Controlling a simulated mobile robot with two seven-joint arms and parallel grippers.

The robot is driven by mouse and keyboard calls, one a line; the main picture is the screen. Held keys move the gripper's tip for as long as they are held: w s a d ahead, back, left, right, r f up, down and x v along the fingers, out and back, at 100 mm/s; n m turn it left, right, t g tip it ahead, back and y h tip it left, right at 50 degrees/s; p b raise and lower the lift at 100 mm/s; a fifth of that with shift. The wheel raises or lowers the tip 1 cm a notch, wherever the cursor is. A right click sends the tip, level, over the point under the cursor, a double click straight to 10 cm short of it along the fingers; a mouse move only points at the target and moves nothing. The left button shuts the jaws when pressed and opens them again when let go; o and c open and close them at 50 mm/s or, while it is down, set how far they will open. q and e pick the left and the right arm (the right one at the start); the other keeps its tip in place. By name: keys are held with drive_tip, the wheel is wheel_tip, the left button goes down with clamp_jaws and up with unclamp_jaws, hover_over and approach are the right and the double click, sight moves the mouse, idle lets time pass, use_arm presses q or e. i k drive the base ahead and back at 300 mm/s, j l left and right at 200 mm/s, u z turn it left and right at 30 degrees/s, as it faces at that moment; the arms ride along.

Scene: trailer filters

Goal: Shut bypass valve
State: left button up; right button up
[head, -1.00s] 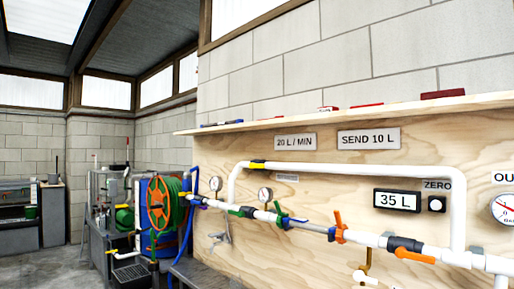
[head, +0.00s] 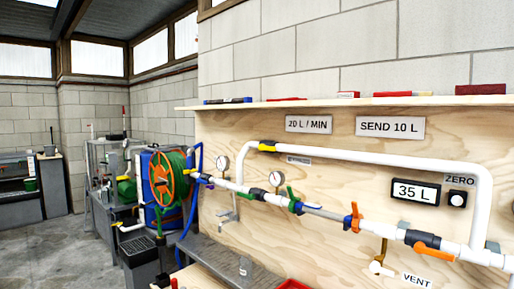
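A white bypass pipe (head: 380,158) loops above the main white pipe line (head: 330,213) on the plywood board. A black valve with a yellow handle (head: 267,146) sits near the loop's upper left end. The handle appears to lie along the pipe, but it is small here. A little label (head: 298,160) below it is too small to read. The main line carries a green-handled valve (head: 293,201), an upright orange handle (head: 354,216) and a long orange handle (head: 433,251). Neither of my grippers is in view.
A display (head: 415,192) reads 35 L. A shelf (head: 350,101) juts out above the board. A grey bench (head: 222,262) runs below the pipes. A hose reel (head: 170,180) stands at left. Open floor (head: 60,250) lies at lower left.

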sight(262, 147)
drive_tip(key=i+j, duration=0.3)
drive_tip(key=i, duration=0.15)
drive_tip(key=i+j, duration=0.35)
drive_tip(key=i, duration=0.15)
drive_tip(key=k+u, duration=0.05)
